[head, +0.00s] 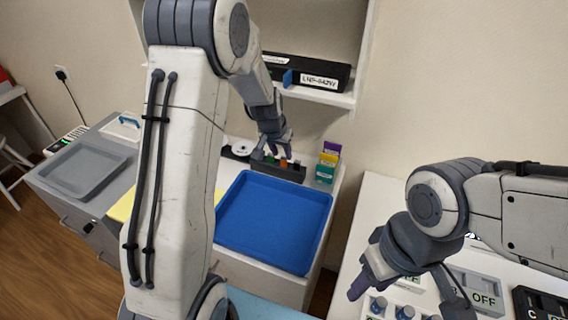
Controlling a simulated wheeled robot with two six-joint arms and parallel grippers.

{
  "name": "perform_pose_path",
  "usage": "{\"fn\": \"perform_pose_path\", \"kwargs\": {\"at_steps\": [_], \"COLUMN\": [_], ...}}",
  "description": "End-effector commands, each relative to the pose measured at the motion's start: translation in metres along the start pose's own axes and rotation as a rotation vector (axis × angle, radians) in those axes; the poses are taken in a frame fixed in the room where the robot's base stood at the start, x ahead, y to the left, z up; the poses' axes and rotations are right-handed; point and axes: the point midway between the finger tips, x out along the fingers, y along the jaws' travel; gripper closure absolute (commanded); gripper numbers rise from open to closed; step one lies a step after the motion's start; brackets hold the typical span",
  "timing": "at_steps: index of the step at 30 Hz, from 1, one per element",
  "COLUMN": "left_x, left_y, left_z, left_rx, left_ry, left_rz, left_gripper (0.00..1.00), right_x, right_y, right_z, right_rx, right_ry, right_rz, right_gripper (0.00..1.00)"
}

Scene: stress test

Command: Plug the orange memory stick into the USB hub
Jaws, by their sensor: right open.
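A dark box (290,174) stands just behind the blue tray, with small green, orange and white pieces upright along its top. The small orange piece (283,162) looks like the orange memory stick. I cannot tell whether the box is the USB hub or a holder. My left gripper (278,150) points down right over this box, its fingers close to the coloured pieces. Whether it is shut on one of them is too small to tell. My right gripper (372,282) is open, far to the right, above the white table and away from the box.
The empty blue tray (275,222) lies in front of the box. Purple, yellow and teal cartons (327,162) stand to its right. A shelf with a black labelled device (305,72) is above. A grey tray (85,168) is far left. Small bottles (378,306) stand below my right gripper.

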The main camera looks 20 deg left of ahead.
Motion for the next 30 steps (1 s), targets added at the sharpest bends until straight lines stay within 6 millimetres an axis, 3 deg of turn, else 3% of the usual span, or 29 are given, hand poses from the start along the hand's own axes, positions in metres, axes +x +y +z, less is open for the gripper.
{"fn": "perform_pose_path", "kwargs": {"at_steps": [9,21,22,24,25,30], "left_x": [0.044,0.047,0.047,0.047,0.047,0.047], "left_y": [-0.003,-0.003,-0.003,-0.003,-0.003,-0.003], "left_z": [0.001,0.001,0.001,0.001,0.001,0.001], "left_rx": [-0.001,0.000,0.000,0.000,0.000,0.000], "left_ry": [-0.003,-0.001,-0.001,-0.001,-0.001,-0.001], "left_rz": [0.000,0.000,0.000,0.000,0.000,0.000], "left_gripper": [0.60,0.60,0.68,0.94,1.00,1.00], "right_x": [-0.004,-0.004,-0.004,-0.004,-0.004,-0.004], "right_y": [0.000,0.000,0.000,0.000,0.000,0.000], "right_z": [0.000,0.000,0.000,0.000,0.000,0.000], "right_rx": [0.000,0.000,0.000,0.000,0.000,0.000], "right_ry": [0.000,0.000,0.000,0.000,0.000,0.000], "right_rz": [0.000,0.000,0.000,0.000,0.000,0.000], "right_gripper": [0.50,0.50,0.50,0.50,0.50,0.50]}}
